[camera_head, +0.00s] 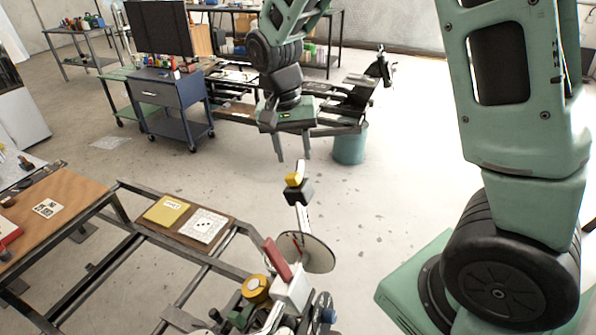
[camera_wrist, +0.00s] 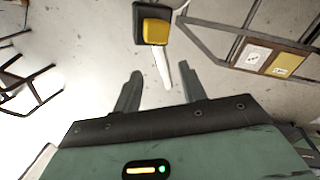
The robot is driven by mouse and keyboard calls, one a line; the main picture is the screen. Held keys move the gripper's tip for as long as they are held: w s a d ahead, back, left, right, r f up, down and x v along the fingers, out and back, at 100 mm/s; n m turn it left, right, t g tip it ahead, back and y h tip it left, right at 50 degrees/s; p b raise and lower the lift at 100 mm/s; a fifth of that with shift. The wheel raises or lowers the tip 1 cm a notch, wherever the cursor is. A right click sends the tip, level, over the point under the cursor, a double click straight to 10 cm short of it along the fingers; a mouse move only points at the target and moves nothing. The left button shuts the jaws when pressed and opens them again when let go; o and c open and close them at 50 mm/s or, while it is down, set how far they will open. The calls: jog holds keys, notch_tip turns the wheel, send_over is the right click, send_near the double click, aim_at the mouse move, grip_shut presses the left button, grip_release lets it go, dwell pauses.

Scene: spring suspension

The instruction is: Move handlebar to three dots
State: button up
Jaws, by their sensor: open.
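What looks like the handlebar (camera_head: 299,191) is a black block with a yellow cap on a pale upright lever. It rises from a mechanism with a round disc (camera_head: 318,254) in the head view. In the wrist view the handlebar (camera_wrist: 153,25) is at the top, its pale bar (camera_wrist: 165,75) pointing down between my fingers in the picture. My gripper (camera_head: 293,157) is open and empty, pointing down, just above the yellow cap in the head view; its fingers (camera_wrist: 160,80) are apart. A white card with black dots (camera_head: 204,226) lies on a brown board, left of the lever.
A yellow labelled card (camera_head: 167,211) lies beside the dotted card on the metal frame (camera_head: 240,235). A red lever (camera_head: 277,259) and a yellow knob (camera_head: 256,289) sit low on the mechanism. A wooden-topped table (camera_head: 60,210) is at left. A blue cart (camera_head: 170,95) stands behind.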

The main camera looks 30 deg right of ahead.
jog(key=f, duration=0.5)
jog(key=f+p, duration=0.1)
jog(key=f, duration=0.1)
jog(key=shift+s+d+f, duration=0.15)
jog(key=shift+s+d, duration=0.2)
jog(key=shift+d, duration=0.05)
grip_shut()
